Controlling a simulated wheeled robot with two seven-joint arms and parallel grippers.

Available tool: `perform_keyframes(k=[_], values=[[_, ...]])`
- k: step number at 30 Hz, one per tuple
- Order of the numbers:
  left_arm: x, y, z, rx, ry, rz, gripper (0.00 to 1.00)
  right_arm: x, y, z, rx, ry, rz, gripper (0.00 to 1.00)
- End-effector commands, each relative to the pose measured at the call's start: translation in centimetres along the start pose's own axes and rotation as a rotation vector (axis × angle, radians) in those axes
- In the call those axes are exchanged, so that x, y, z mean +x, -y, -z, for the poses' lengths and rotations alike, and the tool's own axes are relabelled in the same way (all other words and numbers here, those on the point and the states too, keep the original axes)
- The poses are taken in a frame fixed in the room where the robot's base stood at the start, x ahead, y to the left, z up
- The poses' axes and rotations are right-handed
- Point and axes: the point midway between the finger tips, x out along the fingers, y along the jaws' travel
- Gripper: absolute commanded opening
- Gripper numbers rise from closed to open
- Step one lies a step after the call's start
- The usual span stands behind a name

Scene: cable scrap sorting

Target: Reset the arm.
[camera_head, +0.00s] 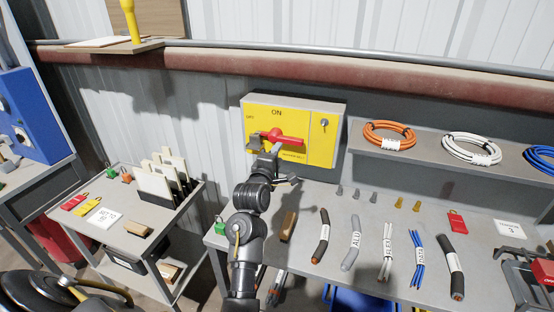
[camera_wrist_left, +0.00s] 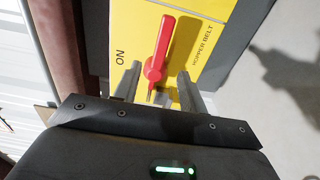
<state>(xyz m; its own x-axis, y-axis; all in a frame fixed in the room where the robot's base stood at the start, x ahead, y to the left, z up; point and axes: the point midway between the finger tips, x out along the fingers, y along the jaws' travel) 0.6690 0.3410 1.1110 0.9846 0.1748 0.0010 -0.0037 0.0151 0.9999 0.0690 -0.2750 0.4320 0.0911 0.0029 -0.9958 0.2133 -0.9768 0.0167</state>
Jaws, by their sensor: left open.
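My left arm reaches up to the yellow switch box (camera_head: 312,140) on the wall. The box is marked ON and HOPPER BELT and carries a red handle (camera_head: 290,138). My left gripper (camera_head: 267,146) is open at the handle's left end in the head view. In the left wrist view, its two fingers (camera_wrist_left: 159,86) stand apart at the box face, with the lower end of the red handle (camera_wrist_left: 158,50) between or just beyond them. I cannot tell whether they touch it. My right gripper is out of view.
Below the box, a grey bench (camera_head: 300,256) holds several labelled cable pieces, a wooden block (camera_head: 288,226) and a red tag (camera_head: 457,222). Cable coils lie on a shelf (camera_head: 440,158) at right. A cart (camera_head: 112,235) with tags and upright boards stands at left.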

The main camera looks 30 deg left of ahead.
Motion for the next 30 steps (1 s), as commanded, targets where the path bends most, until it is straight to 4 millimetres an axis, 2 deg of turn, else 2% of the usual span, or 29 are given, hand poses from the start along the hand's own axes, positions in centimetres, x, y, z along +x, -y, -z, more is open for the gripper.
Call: perform_keyframes(k=[16, 20, 23, 26, 27, 30], values=[[-0.2, 0.1, 0.0, 0.006, 0.001, 0.004, 0.42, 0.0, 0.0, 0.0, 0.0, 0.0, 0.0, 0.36], [-1.9, 2.7, 0.0, 0.119, 0.017, 0.074, 0.42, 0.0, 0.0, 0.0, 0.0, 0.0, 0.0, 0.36], [-5.2, 7.2, -0.2, 0.332, 0.069, 0.2, 0.42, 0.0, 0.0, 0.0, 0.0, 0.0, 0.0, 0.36], [-10.6, 12.6, -0.6, 0.614, 0.178, 0.362, 0.42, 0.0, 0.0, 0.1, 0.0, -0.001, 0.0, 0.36], [-13.2, 14.7, -0.8, 0.73, 0.239, 0.426, 0.42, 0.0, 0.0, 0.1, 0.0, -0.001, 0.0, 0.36], [-19.6, 19.0, -1.3, 0.984, 0.411, 0.562, 0.42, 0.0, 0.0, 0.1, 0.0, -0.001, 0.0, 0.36]])
